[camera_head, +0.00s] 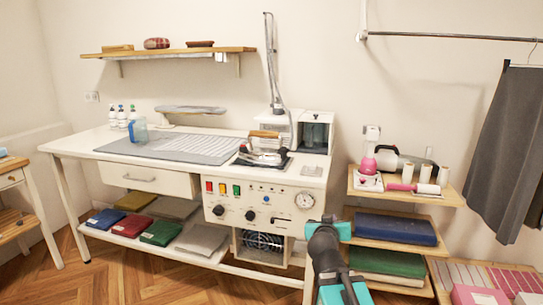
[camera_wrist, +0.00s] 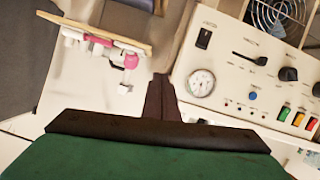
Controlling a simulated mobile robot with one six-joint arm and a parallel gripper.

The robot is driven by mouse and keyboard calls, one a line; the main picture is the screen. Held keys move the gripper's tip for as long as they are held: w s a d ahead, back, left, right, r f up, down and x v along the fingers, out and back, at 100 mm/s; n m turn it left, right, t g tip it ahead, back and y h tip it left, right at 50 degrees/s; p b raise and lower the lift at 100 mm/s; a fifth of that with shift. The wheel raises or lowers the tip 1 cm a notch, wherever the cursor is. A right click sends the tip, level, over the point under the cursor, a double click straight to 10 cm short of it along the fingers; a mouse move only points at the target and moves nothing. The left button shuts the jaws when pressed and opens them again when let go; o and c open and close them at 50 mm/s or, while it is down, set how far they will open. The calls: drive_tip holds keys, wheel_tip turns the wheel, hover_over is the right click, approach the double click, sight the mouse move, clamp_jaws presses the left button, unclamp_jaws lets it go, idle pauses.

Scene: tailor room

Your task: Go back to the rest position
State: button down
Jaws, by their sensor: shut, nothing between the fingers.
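My gripper (camera_wrist: 160,78) shows in the wrist view as dark fingers drawn together, with nothing between them. Behind the fingers are my gripper's dark band and green body. In the head view my teal and dark arm rises from the bottom edge, in front of the right end of the workbench (camera_head: 110,142). The fingers cannot be made out clearly there. The wrist view is turned over and shows the bench's control panel (camera_wrist: 232,75) at right, apart from the fingers.
An iron (camera_head: 262,155) rests on the bench's right end, beside a grey mat (camera_head: 185,148). A shelf rack (camera_head: 405,195) with pink items and folded cloths (camera_head: 395,228) stands right of my arm. Wooden floor (camera_head: 130,275) is clear at front left.

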drive_tip(key=s+d+f+g+p, duration=0.1)
drive_tip(key=s+f+g+p, duration=0.25)
drive_tip(key=s+f, duration=0.45)
drive_tip(key=s+d+f+g+y+p, duration=0.1)
drive_tip(key=s+f+g+p, duration=0.25)
drive_tip(key=f, duration=0.95)
drive_tip(key=s+d+f+g+p, duration=0.2)
drive_tip(key=s+f+p, duration=0.3)
drive_tip(key=f, duration=0.5)
drive_tip(key=s+a+f+g+y+p, duration=0.1)
drive_tip(key=s+a+f+g, duration=0.1)
drive_tip(key=s, duration=0.8)
drive_tip(key=s+a+f+n+g+y+p, duration=0.1)
drive_tip(key=s+f+g, duration=0.3)
drive_tip(key=s, duration=0.7)
drive_tip(key=s+a+f+g+y+p, duration=0.1)
drive_tip(key=s+a+f+g, duration=0.3)
drive_tip(key=s, duration=0.7)
drive_tip(key=shift+s+f+n+y, duration=0.2)
drive_tip(key=shift+f+n+y, duration=0.1)
drive_tip(key=shift+f+y, duration=0.15)
